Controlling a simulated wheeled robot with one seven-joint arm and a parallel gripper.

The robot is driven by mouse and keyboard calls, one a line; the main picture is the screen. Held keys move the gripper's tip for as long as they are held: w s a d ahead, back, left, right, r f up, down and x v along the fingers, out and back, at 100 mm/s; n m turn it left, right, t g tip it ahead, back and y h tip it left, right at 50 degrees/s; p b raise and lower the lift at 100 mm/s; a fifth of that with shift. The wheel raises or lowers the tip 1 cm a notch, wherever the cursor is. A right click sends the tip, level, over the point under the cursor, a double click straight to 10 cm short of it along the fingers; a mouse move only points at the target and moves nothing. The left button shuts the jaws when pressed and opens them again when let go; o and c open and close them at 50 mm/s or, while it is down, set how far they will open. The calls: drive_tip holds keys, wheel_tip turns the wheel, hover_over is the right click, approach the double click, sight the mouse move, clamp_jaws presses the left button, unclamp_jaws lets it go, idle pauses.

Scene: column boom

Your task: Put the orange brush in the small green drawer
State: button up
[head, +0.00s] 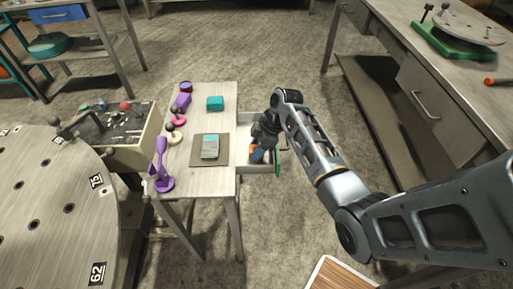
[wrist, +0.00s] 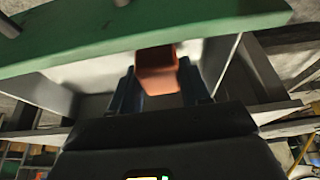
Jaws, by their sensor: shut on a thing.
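The small green drawer is pulled out from the right side of the small table; its green front (head: 279,161) shows edge-on in the head view. In the wrist view the green front (wrist: 75,36) crosses the top, with the pale drawer walls below it. My gripper (wrist: 158,88) is shut on the orange brush (wrist: 157,66), which shows as an orange block between the two dark fingers. In the head view my gripper (head: 258,153) points down at the open drawer, with a bit of orange showing. I cannot tell whether the brush touches the drawer floor.
The table (head: 225,180) holds a grey box on a brown mat (head: 195,158), a teal block (head: 215,103) and several purple items. A round metal table (head: 50,220) stands at left. A long workbench (head: 430,75) stands at right. Open floor lies between.

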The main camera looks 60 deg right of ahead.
drive_tip(key=o, duration=0.9)
drive_tip(key=shift+f, duration=0.15)
drive_tip(key=shift+o, duration=0.2)
drive_tip(key=v, duration=1.2)
drive_tip(key=s+a+f+m+t+h, duration=0.25)
drive_tip(key=a+f, duration=0.45)
drive_tip(key=a, duration=0.5)
drive_tip(key=s+a+m+t+h, duration=0.1)
drive_tip(key=s+a+m+t, duration=0.15)
drive_tip(key=s+a, duration=0.6)
drive_tip(key=s+a+r+m+t, duration=0.1)
drive_tip(key=s+a+r+t, duration=0.2)
drive_tip(key=s+r, duration=0.5)
drive_tip(key=s+a+r+m+t, duration=0.1)
drive_tip(key=s+a+r+t, duration=0.2)
drive_tip(key=s+r, duration=0.6)
wheel_tip(320, 180, up, 4)
drive_tip(key=shift+r+m+y, duration=0.2)
drive_tip(key=shift+m+y, duration=0.1)
drive_tip(key=shift+y, duration=0.05)
